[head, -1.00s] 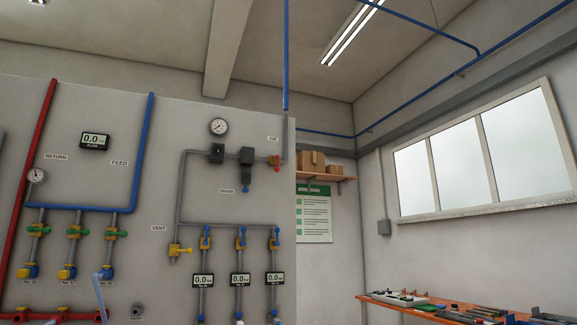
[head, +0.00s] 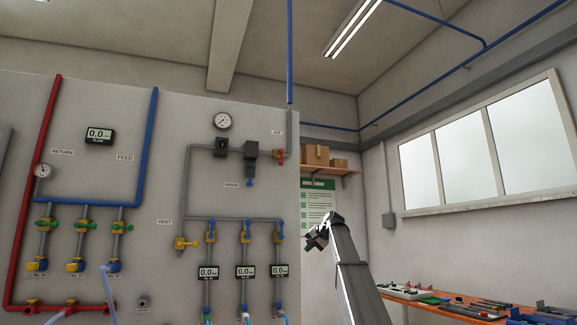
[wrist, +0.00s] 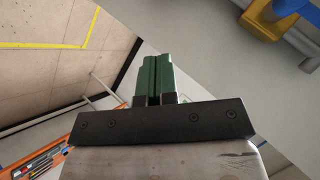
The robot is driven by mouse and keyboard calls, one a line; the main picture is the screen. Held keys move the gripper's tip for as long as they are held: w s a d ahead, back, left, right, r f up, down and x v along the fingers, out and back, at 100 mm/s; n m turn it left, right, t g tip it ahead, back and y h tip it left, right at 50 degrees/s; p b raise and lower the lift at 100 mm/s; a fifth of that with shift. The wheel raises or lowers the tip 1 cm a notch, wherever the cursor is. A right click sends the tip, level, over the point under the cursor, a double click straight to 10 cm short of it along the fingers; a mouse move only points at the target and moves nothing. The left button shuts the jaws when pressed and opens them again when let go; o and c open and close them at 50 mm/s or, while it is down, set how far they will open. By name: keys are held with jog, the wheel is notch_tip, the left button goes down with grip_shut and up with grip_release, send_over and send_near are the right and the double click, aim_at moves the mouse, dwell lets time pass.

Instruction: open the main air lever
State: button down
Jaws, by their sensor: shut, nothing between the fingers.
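The red-handled valve (head: 280,157) sits on the grey pipe at the panel's upper right, below a small label that is too blurred to read surely; it looks like the main air lever. Its handle angle is hard to make out. My gripper (head: 312,240) is in front of the panel's right edge, below and right of that valve and well apart from it. In the wrist view my gripper's green fingers (wrist: 153,78) are pressed together with nothing between them. The red valve is not seen in the wrist view.
A yellow valve (head: 181,243) by the VENT label and several blue-handled valves (head: 245,232) sit lower on the panel. A yellow valve body (wrist: 262,22) shows in the wrist view. A workbench (head: 440,300) with tools is at the lower right.

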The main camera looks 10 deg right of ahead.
jog(key=s+r+y, duration=0.1)
jog(key=s+r, duration=0.1)
jog(key=r, duration=1.3)
jog(key=s+r+t+y, duration=0.1)
jog(key=s+r, duration=0.2)
jog(key=r, duration=1.2)
jog(key=s+r+t+y, duration=0.1)
jog(key=s+r, duration=0.1)
jog(key=r, duration=1.2)
jog(key=shift+s+d+r+n, duration=0.3)
jog(key=shift+s+r, duration=0.1)
